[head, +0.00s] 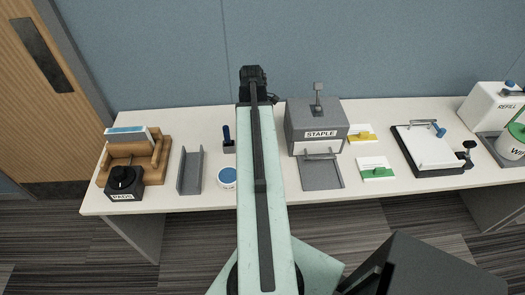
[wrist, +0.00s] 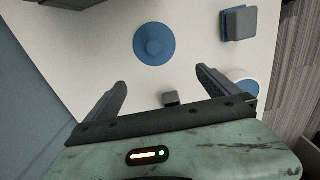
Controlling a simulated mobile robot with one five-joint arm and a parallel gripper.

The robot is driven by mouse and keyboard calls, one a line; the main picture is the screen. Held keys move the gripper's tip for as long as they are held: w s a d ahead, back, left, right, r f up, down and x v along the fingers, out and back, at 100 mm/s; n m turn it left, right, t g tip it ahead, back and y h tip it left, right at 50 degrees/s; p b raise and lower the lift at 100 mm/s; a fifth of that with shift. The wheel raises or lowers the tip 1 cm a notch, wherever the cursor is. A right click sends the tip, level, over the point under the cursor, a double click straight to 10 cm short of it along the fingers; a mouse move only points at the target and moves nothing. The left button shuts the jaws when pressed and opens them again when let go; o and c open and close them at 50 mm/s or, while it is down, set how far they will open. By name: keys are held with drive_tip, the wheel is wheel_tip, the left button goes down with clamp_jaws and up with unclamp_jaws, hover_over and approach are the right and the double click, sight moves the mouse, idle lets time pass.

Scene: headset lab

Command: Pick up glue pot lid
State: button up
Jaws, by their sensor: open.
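In the wrist view a round blue disc with a raised knob in its middle, which looks like the glue pot lid (wrist: 154,44), lies on the white table. It does not show in the head view, where my arm covers part of the table. My gripper (wrist: 161,76) is open and empty. Its two dark fingers stand apart, with the lid ahead of and between the lines of the fingertips, not touched. A round white pot with a blue top (head: 228,177) stands left of my arm; it shows partly behind the right finger in the wrist view (wrist: 244,78).
A grey block with a blue part (wrist: 238,23) sits right of the lid in the wrist view. The grey STAPLE box (head: 318,125) stands right of my arm. A blue wall rises behind the table (head: 215,118).

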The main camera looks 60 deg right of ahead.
drive_tip(key=shift+n, duration=0.3)
drive_tip(key=s+d, duration=0.1)
drive_tip(key=s, duration=0.1)
drive_tip(key=s+d, duration=0.1)
drive_tip(key=shift+d+f, duration=0.25)
drive_tip(key=shift+d, duration=0.05)
wheel_tip(320, 180, down, 8)
drive_tip(key=b, duration=0.8)
drive_tip(key=shift+a, duration=0.15)
drive_tip(key=shift+r, duration=0.15)
drive_tip(key=c, duration=1.3)
